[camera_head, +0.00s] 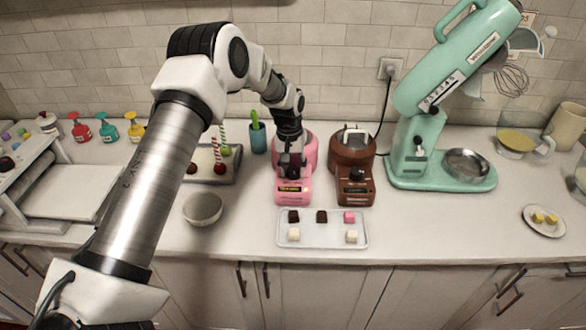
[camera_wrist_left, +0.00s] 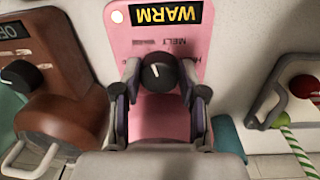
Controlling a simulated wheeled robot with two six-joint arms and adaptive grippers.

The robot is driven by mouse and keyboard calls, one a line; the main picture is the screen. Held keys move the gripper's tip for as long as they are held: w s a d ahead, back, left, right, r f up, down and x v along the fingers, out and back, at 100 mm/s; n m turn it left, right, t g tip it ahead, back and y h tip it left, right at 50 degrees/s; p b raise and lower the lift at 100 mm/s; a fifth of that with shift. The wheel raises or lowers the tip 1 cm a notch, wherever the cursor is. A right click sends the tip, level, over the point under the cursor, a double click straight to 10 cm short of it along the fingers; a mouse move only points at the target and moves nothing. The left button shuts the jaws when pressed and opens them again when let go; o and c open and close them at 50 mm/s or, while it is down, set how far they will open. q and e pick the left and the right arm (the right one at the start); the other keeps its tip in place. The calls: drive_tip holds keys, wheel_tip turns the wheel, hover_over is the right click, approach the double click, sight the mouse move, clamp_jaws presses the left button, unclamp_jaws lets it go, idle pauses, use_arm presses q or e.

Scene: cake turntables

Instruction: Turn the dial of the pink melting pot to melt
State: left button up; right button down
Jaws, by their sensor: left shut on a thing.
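The pink melting pot (camera_head: 293,197) stands on the counter, with my left gripper (camera_head: 291,168) over its front, hiding much of it. In the left wrist view the pot's pink front (camera_wrist_left: 160,122) shows a display (camera_wrist_left: 166,13) that reads WARM, upside down in the picture. Its black dial (camera_wrist_left: 158,72) has a white mark. The word MELT is printed between the dial and the display. My left gripper (camera_wrist_left: 160,84) has a finger on each side of the dial and is shut on it. My right gripper is in neither view.
A brown melting pot (camera_head: 354,185) stands close to the right of the pink one; its display reads OFF in the wrist view. A white tray (camera_head: 322,240) with several cubes lies in front. A grey bowl (camera_head: 202,208) is at left, a green mixer (camera_head: 440,172) at right.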

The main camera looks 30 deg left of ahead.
sight(290, 168)
use_arm(q)
drive_tip(key=m, duration=0.3)
drive_tip(key=shift+a+m, duration=0.1)
drive_tip(key=shift+m, duration=0.2)
drive_tip(key=shift+w+r+m+b, duration=0.1)
drive_tip(key=shift+m+b, duration=0.25)
drive_tip(key=shift+m, duration=1.45)
drive_tip(key=o, duration=1.1)
drive_tip(key=shift+g, duration=0.3)
drive_tip(key=shift+o, duration=0.2)
wheel_tip(290, 168, up, 12)
drive_tip(key=shift+a, duration=0.4)
